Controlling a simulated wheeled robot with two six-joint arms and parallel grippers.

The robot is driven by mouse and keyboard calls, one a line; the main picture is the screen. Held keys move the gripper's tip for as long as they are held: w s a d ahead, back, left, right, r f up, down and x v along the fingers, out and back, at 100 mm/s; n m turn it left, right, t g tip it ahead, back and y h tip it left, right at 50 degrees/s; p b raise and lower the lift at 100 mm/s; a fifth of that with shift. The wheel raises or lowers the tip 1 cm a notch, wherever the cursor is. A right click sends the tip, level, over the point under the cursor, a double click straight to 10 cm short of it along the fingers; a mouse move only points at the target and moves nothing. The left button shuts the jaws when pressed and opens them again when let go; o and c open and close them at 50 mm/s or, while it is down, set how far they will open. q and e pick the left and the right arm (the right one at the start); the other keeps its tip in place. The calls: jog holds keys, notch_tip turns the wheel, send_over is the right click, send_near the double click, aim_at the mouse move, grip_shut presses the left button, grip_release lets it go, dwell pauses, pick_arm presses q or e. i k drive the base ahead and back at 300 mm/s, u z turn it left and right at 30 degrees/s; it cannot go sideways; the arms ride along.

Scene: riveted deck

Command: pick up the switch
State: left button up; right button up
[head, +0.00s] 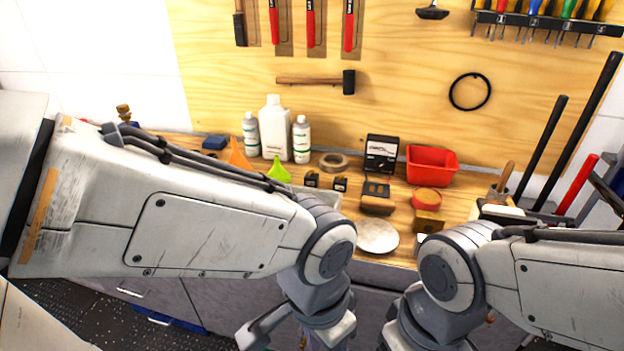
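I cannot say for sure which thing is the switch. A small dark block with two tan patches (376,189) lies on the wooden bench in front of the black meter, and two small black pieces (312,179) (340,184) sit to its left; any of these may be it. Both my arms reach over the front of the bench and bend down at the bottom of the head view. Their wrists are partly visible, but the fingertips of both grippers are below the picture edge. Nothing held can be seen.
The bench holds a black meter (382,153), red bin (432,165), white bottles (273,128), green funnel (279,171), tape roll (334,162), pale round disc (377,236) and brush-like block (377,206). Tools hang on the wooden back panel (410,70). My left arm hides the bench's left front.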

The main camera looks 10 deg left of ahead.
aim_at(311, 178)
jog(key=u, duration=2.1)
jog(key=i, duration=1)
jog(key=z, duration=2.65)
jog(key=i, duration=0.5)
